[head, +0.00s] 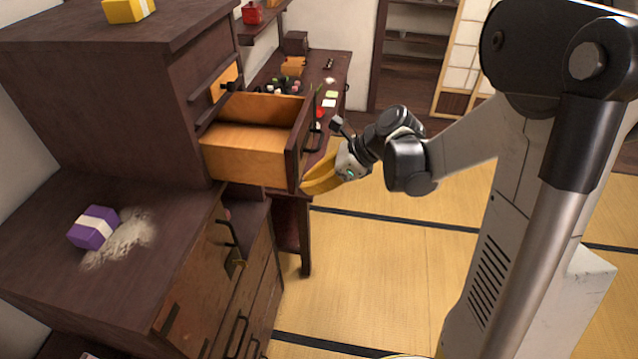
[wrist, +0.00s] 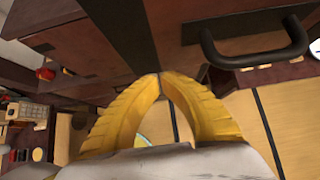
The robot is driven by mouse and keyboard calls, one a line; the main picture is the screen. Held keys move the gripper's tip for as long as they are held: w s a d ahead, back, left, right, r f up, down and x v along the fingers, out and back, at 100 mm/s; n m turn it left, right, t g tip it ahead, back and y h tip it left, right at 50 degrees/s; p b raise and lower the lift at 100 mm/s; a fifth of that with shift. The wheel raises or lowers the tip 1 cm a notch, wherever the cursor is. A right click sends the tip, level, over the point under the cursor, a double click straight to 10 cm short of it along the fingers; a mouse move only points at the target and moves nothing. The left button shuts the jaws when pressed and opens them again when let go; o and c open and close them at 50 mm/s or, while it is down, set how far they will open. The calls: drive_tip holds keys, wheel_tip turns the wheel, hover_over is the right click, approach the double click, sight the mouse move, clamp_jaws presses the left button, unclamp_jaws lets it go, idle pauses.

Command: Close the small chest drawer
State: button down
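The small chest drawer (head: 248,152) is pulled out from the dark wooden chest (head: 170,75), and its light wood inside looks empty. Its dark front panel (head: 296,150) faces right and carries a black handle (head: 313,138). In the wrist view the handle (wrist: 255,58) is large at the upper right. My gripper (head: 306,186) has yellow fingers and is beside the lower part of the drawer front. In the wrist view the fingertips (wrist: 160,76) meet with nothing between them. I cannot tell whether they touch the panel.
A purple box (head: 94,228) and spilled white powder lie on the lower cabinet top (head: 50,215). A yellow box (head: 128,9) sits on the chest. A desk (head: 338,72) with small items stands behind the drawer. The tatami floor (head: 390,265) is open on the right.

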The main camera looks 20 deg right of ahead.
sight(272, 156)
drive_tip(key=shift+a, duration=0.1)
drive_tip(key=w+a, duration=0.3)
drive_tip(key=a, duration=0.2)
drive_tip(key=w+a+b, duration=0.1)
drive_tip(key=w+a, duration=0.2)
drive_tip(key=a, duration=0.3)
drive_tip(key=w+a+b, duration=0.1)
drive_tip(key=w+a, duration=0.2)
drive_tip(key=a, duration=0.2)
drive_tip(key=shift+w+a, duration=0.3)
drive_tip(key=shift+w, duration=0.05)
drive_tip(key=shift+d, duration=0.15)
